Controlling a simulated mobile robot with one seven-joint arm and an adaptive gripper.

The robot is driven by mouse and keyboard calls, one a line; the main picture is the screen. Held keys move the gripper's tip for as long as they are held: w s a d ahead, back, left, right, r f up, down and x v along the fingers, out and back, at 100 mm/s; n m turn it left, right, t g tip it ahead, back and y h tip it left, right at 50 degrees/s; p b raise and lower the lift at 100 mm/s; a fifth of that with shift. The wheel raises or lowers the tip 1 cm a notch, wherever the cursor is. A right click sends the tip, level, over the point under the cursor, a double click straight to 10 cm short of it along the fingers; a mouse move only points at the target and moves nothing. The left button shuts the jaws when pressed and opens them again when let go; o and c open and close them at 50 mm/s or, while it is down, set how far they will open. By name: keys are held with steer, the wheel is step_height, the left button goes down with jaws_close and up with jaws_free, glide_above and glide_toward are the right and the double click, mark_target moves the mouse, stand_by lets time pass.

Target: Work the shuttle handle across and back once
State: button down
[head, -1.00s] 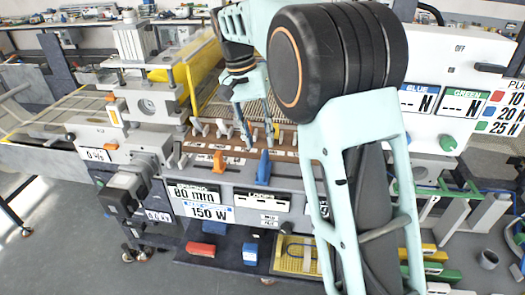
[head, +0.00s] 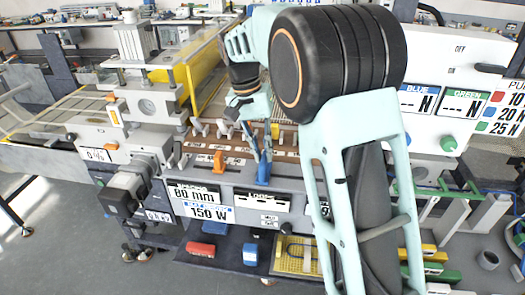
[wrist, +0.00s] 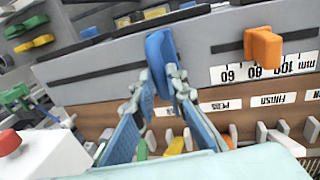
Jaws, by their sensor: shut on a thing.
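A blue upright handle (head: 263,174) stands at a slot on the front ledge of the machine. No label naming the handle as the shuttle is readable. An orange handle (head: 219,161) stands to its left on the same ledge; in the wrist view it is at the right (wrist: 263,47), over a mm scale.
Several small levers (head: 205,128) stand in a row on the brown strip behind the handles. A yellow tray (head: 298,258) and red (head: 201,249) and blue (head: 250,254) blocks lie on the shelf below. The control panel (head: 455,65) is at the right.

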steer(key=s+d, duration=0.1)
steer(key=d, duration=0.4)
steer(key=s+d+b, duration=0.1)
steer(key=d, duration=0.4)
steer(key=s+d, duration=0.1)
steer(key=d, duration=0.4)
steer(key=shift+b, duration=0.35)
steer(key=shift+a+r, duration=0.1)
steer(key=c, duration=1.9)
jaws_free()
steer(key=shift+c, duration=0.2)
step_height(320, 180, up, 12)
steer(key=a, duration=0.2)
steer(key=shift+w+a, duration=0.2)
steer(key=shift+w, duration=0.1)
